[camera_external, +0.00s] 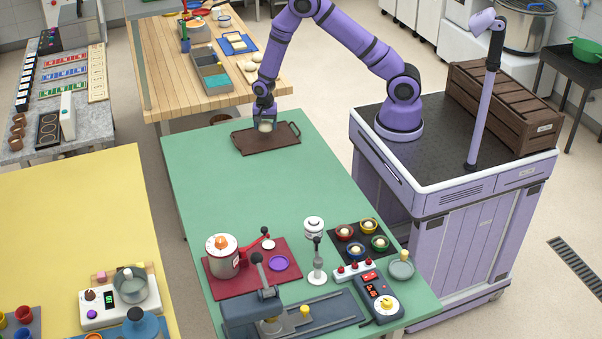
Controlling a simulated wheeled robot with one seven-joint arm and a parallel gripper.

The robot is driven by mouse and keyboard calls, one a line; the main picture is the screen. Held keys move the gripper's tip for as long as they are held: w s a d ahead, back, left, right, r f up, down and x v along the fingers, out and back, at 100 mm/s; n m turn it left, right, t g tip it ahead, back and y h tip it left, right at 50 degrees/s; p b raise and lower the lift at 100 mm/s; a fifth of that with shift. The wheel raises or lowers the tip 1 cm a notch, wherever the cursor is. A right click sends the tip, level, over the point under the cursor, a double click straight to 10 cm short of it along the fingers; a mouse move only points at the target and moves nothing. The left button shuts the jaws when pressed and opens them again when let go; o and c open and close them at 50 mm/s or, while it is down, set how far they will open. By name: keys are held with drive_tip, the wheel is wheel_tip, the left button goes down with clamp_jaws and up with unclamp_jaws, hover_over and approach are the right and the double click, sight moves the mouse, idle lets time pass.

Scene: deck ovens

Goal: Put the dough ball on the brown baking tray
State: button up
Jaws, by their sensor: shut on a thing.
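The brown baking tray (282,137) lies flat at the far end of the green table, with a handle at its right side.
The green table (240,190) is clear between the tray and a red mat (225,287) with a pot. A dark mat with small coloured bowls (379,243) lies at the near right. A wooden table (165,75) with several dough pieces stands behind.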

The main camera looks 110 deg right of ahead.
sight(265, 137)
drive_tip(key=shift+w+d+f, duration=0.1)
drive_tip(key=shift+f, duration=1.7)
drive_tip(key=shift+f, duration=0.1)
drive_tip(key=o, duration=0.9)
